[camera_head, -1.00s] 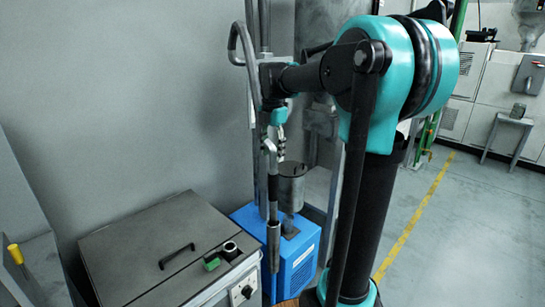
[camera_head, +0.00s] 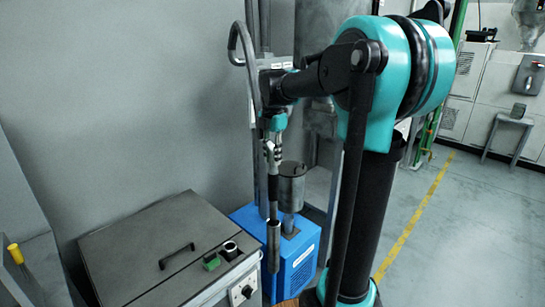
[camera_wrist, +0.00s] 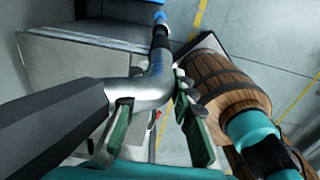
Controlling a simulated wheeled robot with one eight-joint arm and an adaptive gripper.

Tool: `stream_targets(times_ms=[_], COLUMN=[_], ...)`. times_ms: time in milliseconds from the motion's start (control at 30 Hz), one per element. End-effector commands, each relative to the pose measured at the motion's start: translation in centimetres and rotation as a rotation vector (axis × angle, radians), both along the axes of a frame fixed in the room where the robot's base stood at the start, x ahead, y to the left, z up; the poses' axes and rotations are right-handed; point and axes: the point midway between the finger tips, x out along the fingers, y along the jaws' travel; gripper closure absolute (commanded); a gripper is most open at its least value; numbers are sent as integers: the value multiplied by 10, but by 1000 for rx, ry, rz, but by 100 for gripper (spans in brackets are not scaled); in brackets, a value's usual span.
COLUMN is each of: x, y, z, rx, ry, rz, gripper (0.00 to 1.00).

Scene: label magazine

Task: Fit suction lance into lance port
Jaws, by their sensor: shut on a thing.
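The suction lance (camera_head: 273,200) hangs nearly upright in my gripper (camera_head: 273,135), a metal tube with a dark middle section. Its lower end is in the air just right of the grey cabinet's front corner, in front of the blue box. In the wrist view my gripper (camera_wrist: 158,130) has its green-padded fingers closed around the lance's bent metal elbow (camera_wrist: 150,92); a thick dark section runs off to the left. A round black collar with a light centre (camera_head: 231,250) on the cabinet top looks like the lance port; the lance is apart from it, to its right.
The grey cabinet (camera_head: 130,235) has a handled lid, a green block (camera_head: 211,262) and a front knob. A blue box (camera_head: 302,262) with a metal canister (camera_head: 291,185) stands behind the lance. A wooden barrel (camera_wrist: 220,85) shows in the wrist view. Open floor lies right.

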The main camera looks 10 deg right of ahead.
Motion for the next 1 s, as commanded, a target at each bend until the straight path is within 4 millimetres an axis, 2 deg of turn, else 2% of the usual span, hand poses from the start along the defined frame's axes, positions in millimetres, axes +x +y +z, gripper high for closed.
stream_targets(times_ms=[267, 1000], x=[0, 0], y=[0, 0], z=[3, 67], rx=[0, 0], ry=[0, 0], rz=[0, 0], gripper=[100, 100])
